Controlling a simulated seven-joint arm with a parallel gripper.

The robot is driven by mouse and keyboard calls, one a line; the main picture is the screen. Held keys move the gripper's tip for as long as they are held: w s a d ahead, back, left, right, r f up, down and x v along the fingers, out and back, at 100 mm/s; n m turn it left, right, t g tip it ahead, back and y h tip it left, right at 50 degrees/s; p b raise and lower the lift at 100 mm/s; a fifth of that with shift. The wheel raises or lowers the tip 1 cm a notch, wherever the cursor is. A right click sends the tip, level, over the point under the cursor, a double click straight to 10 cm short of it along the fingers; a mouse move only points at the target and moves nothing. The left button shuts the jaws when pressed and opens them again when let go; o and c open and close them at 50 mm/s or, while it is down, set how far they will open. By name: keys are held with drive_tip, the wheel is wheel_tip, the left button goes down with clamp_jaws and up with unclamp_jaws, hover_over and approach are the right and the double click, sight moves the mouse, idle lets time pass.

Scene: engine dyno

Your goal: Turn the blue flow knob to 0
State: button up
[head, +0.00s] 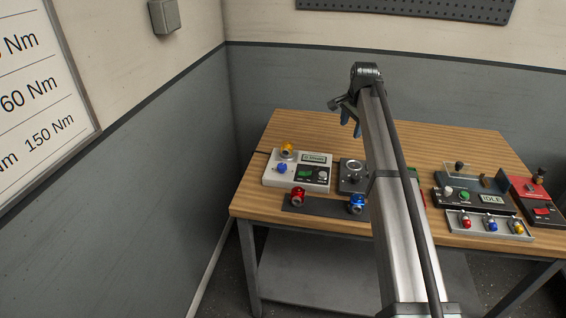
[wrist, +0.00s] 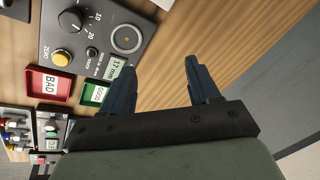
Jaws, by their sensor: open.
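In the head view a small blue knob (head: 282,168) sits on the front left of a pale box (head: 318,183). I cannot tell for certain which of these blue parts is the flow knob, and no setting is readable on either. My gripper (head: 350,122) is above the back of the table, right of the pale box and apart from it. In the wrist view my gripper (wrist: 160,65) is open, with nothing between its fingers and bare wood beyond. Neither blue part shows clearly there.
The pale box carries a yellow-topped fitting (head: 287,150). A red piece (head: 298,196) stands on the dark strip (head: 328,209). A grey gauge unit (wrist: 98,25) with a yellow button, a red BAD tray (wrist: 50,84) and a green tray (wrist: 93,95) lie left of my fingers.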

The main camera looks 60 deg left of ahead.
sight(282, 165)
drive_tip(key=s+a+r+n+g+h, duration=0.15)
drive_tip(key=s+a, duration=0.25)
drive_tip(key=s, duration=0.7)
drive_tip(key=s+a+r+n+h, duration=0.15)
drive_tip(key=s+a, duration=0.25)
drive_tip(key=s, duration=0.7)
wheel_tip(282, 165, down, 14)
drive_tip(key=shift+s+r, duration=0.1)
drive_tip(key=shift+s, duration=0.05)
drive_tip(key=c, duration=1)
